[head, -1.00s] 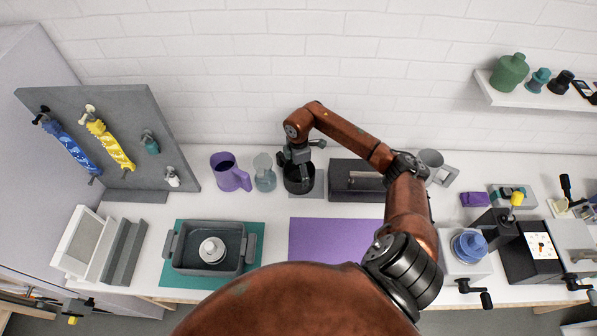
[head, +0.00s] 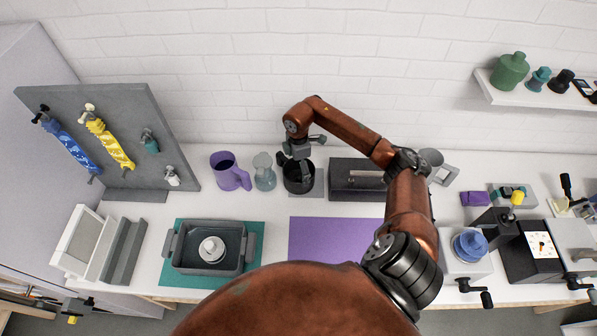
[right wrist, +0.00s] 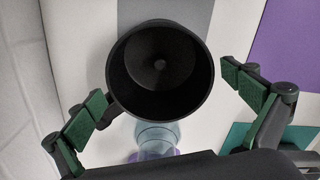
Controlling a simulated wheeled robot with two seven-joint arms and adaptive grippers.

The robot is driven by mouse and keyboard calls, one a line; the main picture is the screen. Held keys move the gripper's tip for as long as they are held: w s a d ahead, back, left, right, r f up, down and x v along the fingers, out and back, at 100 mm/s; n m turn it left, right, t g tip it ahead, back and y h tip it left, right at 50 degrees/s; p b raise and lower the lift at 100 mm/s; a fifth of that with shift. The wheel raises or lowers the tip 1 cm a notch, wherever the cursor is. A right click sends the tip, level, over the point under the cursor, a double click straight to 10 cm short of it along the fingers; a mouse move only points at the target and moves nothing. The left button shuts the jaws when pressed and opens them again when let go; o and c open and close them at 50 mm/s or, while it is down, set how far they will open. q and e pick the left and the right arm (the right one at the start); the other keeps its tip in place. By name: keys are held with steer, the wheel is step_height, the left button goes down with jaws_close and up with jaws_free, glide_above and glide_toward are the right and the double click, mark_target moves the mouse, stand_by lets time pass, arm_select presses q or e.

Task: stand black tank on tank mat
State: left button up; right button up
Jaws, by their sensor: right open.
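The black tank (head: 291,187) stands upright at the back of the table, its open mouth facing up. In the right wrist view the same tank (right wrist: 160,65) shows empty inside. A small grey mat (head: 317,190), seemingly the tank mat, shows beside and in front of the tank's base; it also shows in the right wrist view (right wrist: 165,9). How much of the base rests on it is hidden. My right gripper (head: 294,167) is open above the tank, its green-padded fingers (right wrist: 172,95) spread either side of the rim, apart from it. My left gripper is not clearly seen.
A glass vessel (head: 264,172) and purple jug (head: 226,175) stand just left of the tank. A dark grey box (head: 350,190) stands close on its right. A purple mat (head: 330,238) lies clear in front. A grey tray (head: 178,262) is front left.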

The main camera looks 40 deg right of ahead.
step_height(320, 180, up, 10)
steer(key=b, duration=0.1)
steer(key=shift+r+b, duration=0.15)
steer(key=shift+b, duration=0.15)
stand_by(0.4)
